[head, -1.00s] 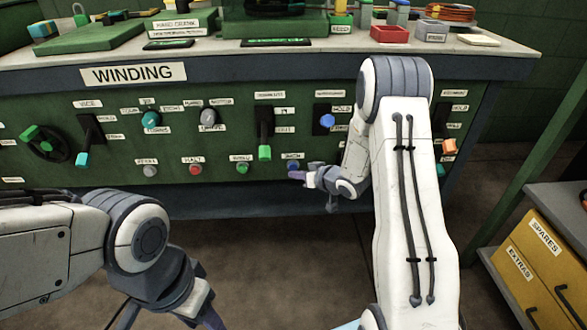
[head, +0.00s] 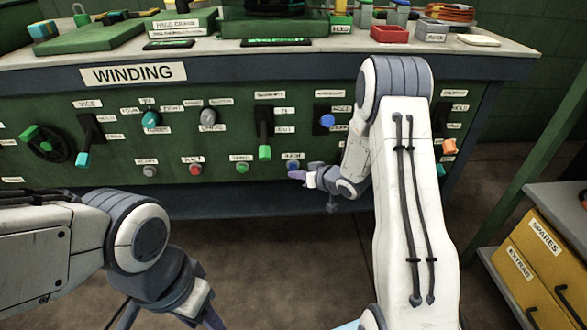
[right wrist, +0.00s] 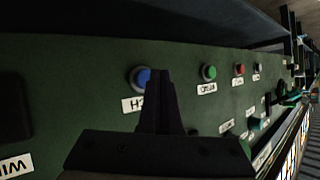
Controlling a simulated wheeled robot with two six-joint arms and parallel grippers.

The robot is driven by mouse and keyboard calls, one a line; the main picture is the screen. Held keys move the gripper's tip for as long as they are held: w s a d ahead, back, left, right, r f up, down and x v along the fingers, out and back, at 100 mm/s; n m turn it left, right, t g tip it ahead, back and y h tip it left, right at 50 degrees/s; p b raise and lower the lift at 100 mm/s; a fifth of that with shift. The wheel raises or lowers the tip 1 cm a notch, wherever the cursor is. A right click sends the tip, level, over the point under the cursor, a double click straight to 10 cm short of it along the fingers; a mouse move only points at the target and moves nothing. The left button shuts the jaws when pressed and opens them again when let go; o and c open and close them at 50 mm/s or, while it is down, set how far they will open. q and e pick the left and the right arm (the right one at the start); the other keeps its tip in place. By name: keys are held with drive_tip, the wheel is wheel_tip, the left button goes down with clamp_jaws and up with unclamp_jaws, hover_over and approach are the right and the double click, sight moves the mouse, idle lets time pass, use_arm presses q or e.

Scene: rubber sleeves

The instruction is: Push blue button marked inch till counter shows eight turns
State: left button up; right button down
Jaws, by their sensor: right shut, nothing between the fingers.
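The blue button (head: 293,166) is low on the green panel front, under a small white label. The right wrist view shows it as a blue cap in a pale ring (right wrist: 140,77), with a label partly hidden by my gripper. My right gripper (head: 298,175) is shut and empty, its tips at the button's lower edge in the head view. In the right wrist view the fingers (right wrist: 160,95) cover the button's right side; I cannot tell whether they touch it. A dark display with green marks (head: 277,43) lies on the bench top, too small to read. My left gripper (head: 208,312) is low at the left, partly cut off.
A green button (head: 242,167), a red button (head: 195,169) and a grey button (head: 150,170) sit in the same row. A green-handled lever (head: 264,151) and a blue knob (head: 327,121) are above. A shelf with yellow boxes (head: 541,262) stands at the right.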

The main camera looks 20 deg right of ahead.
idle(0.3)
drive_tip(key=shift+w+d+p, duration=0.15)
drive_tip(key=shift+w+p, duration=0.2)
drive_tip(key=shift+w, duration=0.05)
drive_tip(key=shift+w+d, duration=0.1)
drive_tip(key=shift+w, duration=0.2)
idle(0.5)
drive_tip(key=shift+s, duration=0.1)
idle(0.3)
drive_tip(key=shift+s+a+p, duration=0.25)
drive_tip(key=shift+s+p, duration=0.1)
drive_tip(key=shift+s, duration=0.25)
drive_tip(key=shift+s+a, duration=0.2)
drive_tip(key=shift+s, duration=0.6)
drive_tip(key=shift+s+a, duration=0.25)
drive_tip(key=shift+s, duration=0.6)
drive_tip(key=shift+s+a, duration=0.2)
drive_tip(key=shift+s, duration=0.6)
